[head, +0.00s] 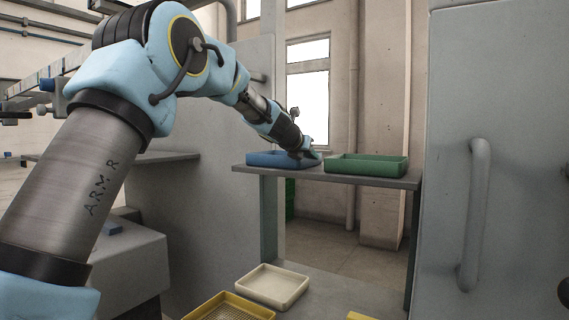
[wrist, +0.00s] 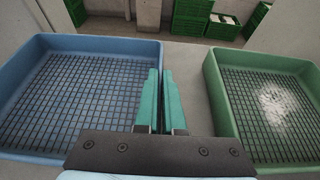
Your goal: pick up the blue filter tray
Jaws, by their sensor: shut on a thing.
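The blue filter tray (head: 262,160) sits on the left part of the grey shelf (head: 335,179). In the wrist view the blue tray (wrist: 75,98) fills the left side, with a dark grid over its floor. My gripper (head: 313,154) reaches down at the tray's right side. In the wrist view its two green fingers (wrist: 161,75) are close together, one on each side of the tray's right wall, shut on it. The fingers hide part of that wall. I cannot tell any gap between tray and shelf.
A green tray (head: 366,166) stands on the shelf just right of the blue one, with a narrow gap between. A cream tray (head: 272,287) and a yellow tray (head: 228,307) lie lower down. A grey panel with a handle (head: 476,215) stands at right.

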